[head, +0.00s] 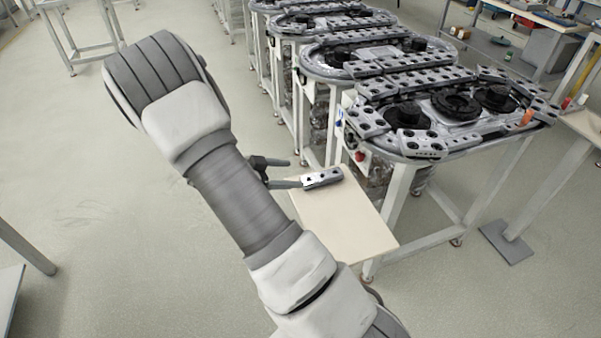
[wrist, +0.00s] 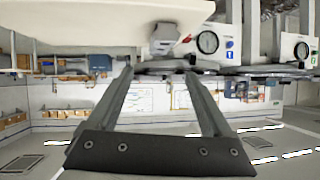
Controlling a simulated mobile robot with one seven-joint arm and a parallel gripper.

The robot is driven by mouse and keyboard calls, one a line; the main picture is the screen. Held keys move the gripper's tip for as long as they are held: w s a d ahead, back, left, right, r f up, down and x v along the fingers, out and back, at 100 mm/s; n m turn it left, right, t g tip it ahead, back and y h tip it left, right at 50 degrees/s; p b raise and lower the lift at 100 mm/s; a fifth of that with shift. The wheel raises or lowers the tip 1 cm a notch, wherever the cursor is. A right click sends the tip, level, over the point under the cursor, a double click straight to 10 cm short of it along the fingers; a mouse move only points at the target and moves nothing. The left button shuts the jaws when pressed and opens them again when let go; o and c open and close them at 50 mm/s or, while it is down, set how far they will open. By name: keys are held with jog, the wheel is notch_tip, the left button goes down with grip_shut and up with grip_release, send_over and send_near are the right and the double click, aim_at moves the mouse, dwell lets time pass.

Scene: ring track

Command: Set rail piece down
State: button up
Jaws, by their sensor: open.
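The rail piece (head: 322,178) is a short silver-grey block with dark holes. It lies at the far end of the small beige table (head: 345,225). In the wrist view the rail piece (wrist: 163,38) shows end-on, against the pale tabletop (wrist: 100,25). My gripper (head: 294,173) is open beside the piece's left end. In the head view the lower finger reaches to that end; I cannot tell if it touches. In the wrist view my gripper (wrist: 159,70) has its fingers spread, with the piece beyond the tips and nothing between them.
The ring track (head: 450,105), covered with grey rail pieces and black round parts, stands right behind the beige table. More such tracks (head: 375,55) line up further back. A workbench (head: 545,20) is at the upper right.

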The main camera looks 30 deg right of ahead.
jog(key=w+a+r+n+t+y, duration=0.4)
jog(key=w+a+r+t+y, duration=0.15)
jog(key=w+r+t, duration=0.4)
jog(key=s+a+r+n+t+y, duration=0.1)
jog(key=a+r+n+t+y, duration=0.2)
jog(key=a+r+n+y, duration=0.55)
jog(key=s+a+r+n+g+y, duration=0.1)
jog(key=s+a+r+n, duration=0.1)
jog(key=s+a+r, duration=0.3)
jog(key=s+a+r+n+g, duration=0.1)
jog(key=s+a+r+n, duration=0.15)
jog(key=s, duration=0.45)
jog(key=s+d+f+n+g+h, duration=0.1)
jog(key=s+d+g, duration=0.1)
jog(key=s, duration=0.6)
jog(key=s+d+n+g+h, duration=0.1)
jog(key=s+d+n+g, duration=0.1)
jog(key=s, duration=0.7)
jog(key=shift+s+d+f+h, duration=0.15)
jog(key=shift+s+f+h, duration=0.15)
jog(key=shift+f, duration=0.1)
